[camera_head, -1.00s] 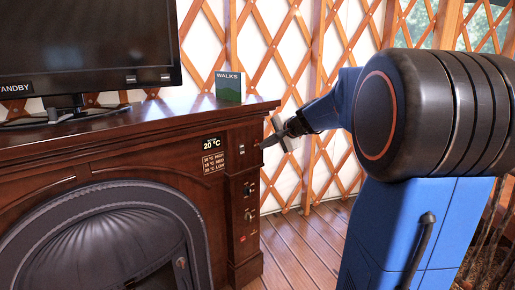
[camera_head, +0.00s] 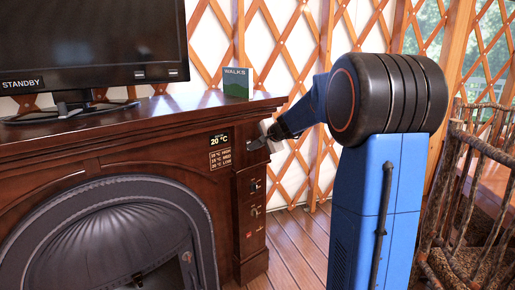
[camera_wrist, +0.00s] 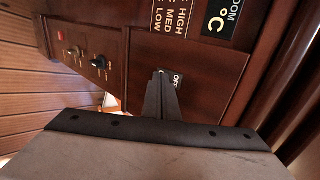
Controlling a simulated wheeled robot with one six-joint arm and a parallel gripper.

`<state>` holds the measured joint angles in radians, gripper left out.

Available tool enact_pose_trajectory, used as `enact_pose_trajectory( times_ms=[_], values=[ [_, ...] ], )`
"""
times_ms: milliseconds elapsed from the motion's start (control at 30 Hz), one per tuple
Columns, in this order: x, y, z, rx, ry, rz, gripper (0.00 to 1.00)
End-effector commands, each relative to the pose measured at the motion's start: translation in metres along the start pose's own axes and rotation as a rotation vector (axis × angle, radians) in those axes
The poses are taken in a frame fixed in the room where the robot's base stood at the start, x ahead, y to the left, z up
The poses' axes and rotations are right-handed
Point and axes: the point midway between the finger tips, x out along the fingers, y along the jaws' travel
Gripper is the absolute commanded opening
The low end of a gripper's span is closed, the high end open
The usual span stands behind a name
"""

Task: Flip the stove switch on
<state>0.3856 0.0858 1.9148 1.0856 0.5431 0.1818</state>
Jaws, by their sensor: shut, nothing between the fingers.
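The stove is a dark wooden fireplace unit (camera_head: 120,150) with a black arched firebox. Its right pillar carries a column of small controls. At the top of the pillar, a small white plate (camera_wrist: 177,79) lettered "OFF" shows in the wrist view, partly hidden behind my fingers. The switch lever itself cannot be made out there. My gripper (camera_head: 258,143) is shut and empty, at the top of this pillar. In the wrist view its fingertips (camera_wrist: 161,76) overlap the plate; I cannot tell whether they touch it.
A display (camera_head: 219,140) reads 20 °C. A TV (camera_head: 90,45) reading STANDBY and a green "WALKS" book (camera_head: 236,83) stand on the mantel. A twig railing (camera_head: 460,190) is at right.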

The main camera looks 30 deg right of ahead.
Motion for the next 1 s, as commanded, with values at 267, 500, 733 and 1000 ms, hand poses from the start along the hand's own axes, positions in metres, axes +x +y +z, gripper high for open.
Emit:
enact_pose_trajectory(
  times_ms=[267,500,733,1000],
  values=[
    [0.000,0.000,0.000,0.000,0.000,0.000,0.00],
    [0.013,0.005,0.000,0.002,0.000,0.002,0.00],
    [0.015,0.007,0.000,0.002,-0.001,0.004,0.00],
    [0.013,0.004,0.001,0.001,-0.003,0.007,0.00]
  ],
)
